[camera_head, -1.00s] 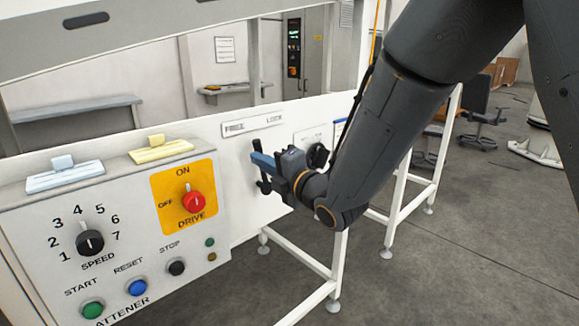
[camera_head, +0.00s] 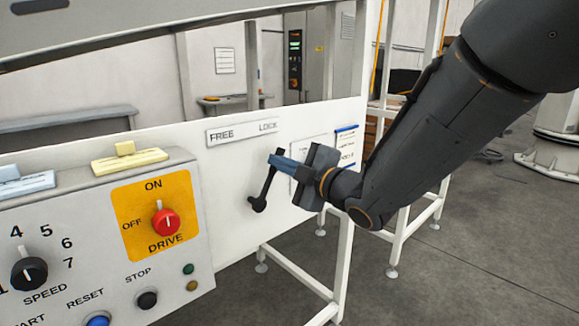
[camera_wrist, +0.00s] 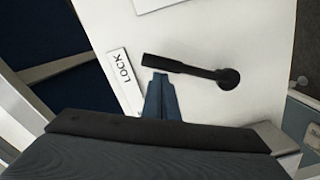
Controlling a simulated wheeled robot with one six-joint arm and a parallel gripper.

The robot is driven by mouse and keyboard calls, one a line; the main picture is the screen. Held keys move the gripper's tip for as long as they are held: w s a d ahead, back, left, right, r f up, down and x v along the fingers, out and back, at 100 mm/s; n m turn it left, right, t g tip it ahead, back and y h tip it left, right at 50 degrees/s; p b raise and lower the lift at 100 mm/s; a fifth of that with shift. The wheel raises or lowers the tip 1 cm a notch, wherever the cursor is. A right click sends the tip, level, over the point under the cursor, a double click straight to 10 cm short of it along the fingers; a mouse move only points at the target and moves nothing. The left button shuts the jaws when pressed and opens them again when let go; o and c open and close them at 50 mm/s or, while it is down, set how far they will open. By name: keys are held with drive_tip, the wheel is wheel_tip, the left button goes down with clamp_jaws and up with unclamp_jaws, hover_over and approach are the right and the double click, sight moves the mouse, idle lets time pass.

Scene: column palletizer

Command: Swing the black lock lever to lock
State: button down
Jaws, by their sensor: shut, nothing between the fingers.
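The black lock lever (camera_head: 263,190) is on the white panel, its round pivot low and its handle up, leaning right toward the LOCK end of the FREE/LOCK label (camera_head: 242,130). In the wrist view the lever (camera_wrist: 185,67) runs from its pivot at right to a handle end near the word LOCK (camera_wrist: 125,69). My gripper (camera_head: 271,160) is shut, with blue fingers and nothing between them. In the wrist view its fingertips (camera_wrist: 160,76) are at the handle near its free end, on the FREE side. They look to be touching it or very close. The fingers hide part of the upper handle in the head view.
A grey control box with the red DRIVE knob (camera_head: 165,221), the SPEED knob (camera_head: 29,273) and push buttons stands left of the lever. White frame legs (camera_head: 338,262) stand below the panel. Open floor lies at right.

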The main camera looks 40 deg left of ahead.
drive_tip(key=shift+w+d, duration=0.1)
drive_tip(key=shift+w, duration=0.15)
idle(0.3)
drive_tip(key=s+d+r+b, duration=0.2)
drive_tip(key=s+d, duration=0.3)
drive_tip(key=d, duration=0.5)
drive_tip(key=shift+s, duration=0.4)
drive_tip(key=shift+r, duration=0.1)
